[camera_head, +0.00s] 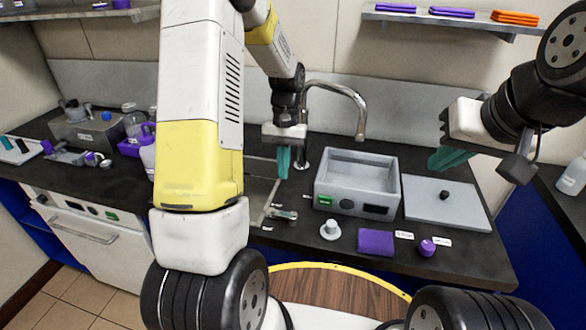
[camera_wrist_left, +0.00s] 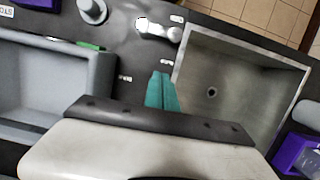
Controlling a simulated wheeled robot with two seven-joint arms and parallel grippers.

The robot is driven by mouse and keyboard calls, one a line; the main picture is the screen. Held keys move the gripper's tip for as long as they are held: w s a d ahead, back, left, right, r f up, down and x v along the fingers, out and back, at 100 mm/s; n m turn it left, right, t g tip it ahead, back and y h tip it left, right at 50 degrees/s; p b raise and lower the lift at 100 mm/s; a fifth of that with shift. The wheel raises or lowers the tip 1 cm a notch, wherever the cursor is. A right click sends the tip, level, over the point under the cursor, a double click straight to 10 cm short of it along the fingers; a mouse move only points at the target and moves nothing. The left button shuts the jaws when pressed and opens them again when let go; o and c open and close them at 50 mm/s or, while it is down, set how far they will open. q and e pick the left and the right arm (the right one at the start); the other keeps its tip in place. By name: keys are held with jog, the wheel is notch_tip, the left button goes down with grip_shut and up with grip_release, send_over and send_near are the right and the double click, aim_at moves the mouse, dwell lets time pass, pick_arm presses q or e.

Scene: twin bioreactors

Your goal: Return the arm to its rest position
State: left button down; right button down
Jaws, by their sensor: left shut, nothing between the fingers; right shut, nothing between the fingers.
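My left gripper (camera_head: 283,162) reaches over the counter beside the sink, left of the grey water bath. Its teal fingers are together with nothing between them. In the left wrist view the closed teal fingers (camera_wrist_left: 161,92) hang over the counter strip between the sink and the bath. My right gripper (camera_head: 449,158) is raised at the right, above the area of the grey lid, with its teal fingers together and empty. My left arm (camera_head: 200,110) spans the middle left of the head view and hides part of the counter and sink.
The open grey bath (camera_head: 350,205) stands near the left gripper, with a flat lid (camera_head: 444,203) to its right. A tap (camera_head: 345,92) arches behind. The sink (camera_wrist_left: 215,92) is below left.

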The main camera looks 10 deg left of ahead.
pick_arm(q)
jog(key=s+d+r+t+h, duration=0.1)
jog(key=s+r+t, duration=0.45)
jog(key=r, duration=1.05)
jog(key=s+d+r+t+h, duration=0.1)
jog(key=s+r, duration=0.4)
jog(key=s, duration=0.7)
jog(key=shift+s+d+m+t, duration=0.35)
jog(key=shift+d+t, duration=0.25)
jog(key=shift+t, duration=0.65)
